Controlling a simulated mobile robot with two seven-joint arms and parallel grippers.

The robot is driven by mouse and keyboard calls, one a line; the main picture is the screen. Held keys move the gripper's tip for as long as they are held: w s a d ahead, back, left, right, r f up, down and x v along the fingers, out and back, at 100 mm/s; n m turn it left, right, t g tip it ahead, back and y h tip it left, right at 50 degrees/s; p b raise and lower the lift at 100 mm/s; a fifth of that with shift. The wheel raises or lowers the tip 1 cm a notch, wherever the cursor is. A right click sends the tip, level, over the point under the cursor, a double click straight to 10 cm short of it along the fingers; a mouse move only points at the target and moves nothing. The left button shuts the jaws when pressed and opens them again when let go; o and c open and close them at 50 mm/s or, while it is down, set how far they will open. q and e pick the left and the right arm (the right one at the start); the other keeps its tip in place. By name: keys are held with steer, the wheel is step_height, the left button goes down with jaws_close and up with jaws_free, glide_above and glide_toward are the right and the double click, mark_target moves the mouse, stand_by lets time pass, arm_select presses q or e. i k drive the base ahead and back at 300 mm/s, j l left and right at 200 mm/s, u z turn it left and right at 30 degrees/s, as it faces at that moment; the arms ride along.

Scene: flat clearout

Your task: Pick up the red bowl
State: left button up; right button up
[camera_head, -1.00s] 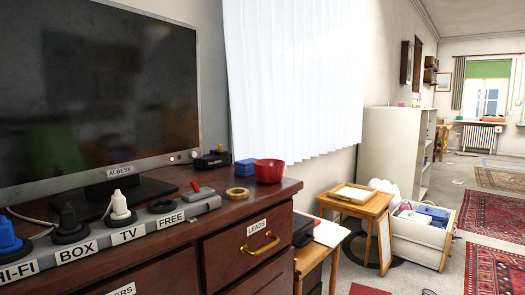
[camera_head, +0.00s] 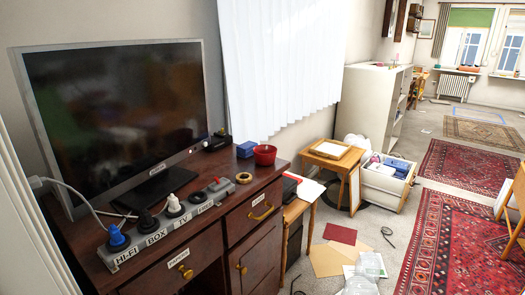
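The red bowl (camera_head: 265,154) stands upright on the right end of the dark wooden cabinet top (camera_head: 217,203), close to its right edge. A blue box-like object (camera_head: 247,149) is right beside it on the left. Neither of my grippers shows in the head view. The bowl is in plain view, with nothing in front of it.
A tan ring (camera_head: 244,178) lies in front of the bowl. A labelled power strip (camera_head: 168,224) with plugs runs along the front, and a TV (camera_head: 120,110) stands behind. Papers (camera_head: 330,258) litter the floor at right. Clear floor lies near the patterned rug (camera_head: 445,240).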

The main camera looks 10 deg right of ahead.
mark_target(265, 155)
steer(key=i+l+u, duration=0.1)
steer(key=l+u, duration=1.4)
steer(key=l, duration=0.45)
steer(key=l+u, duration=0.15)
steer(key=l, duration=0.75)
steer(key=l+z, duration=0.4)
steer(key=i+l+z, duration=0.15)
steer(key=l+z, duration=0.25)
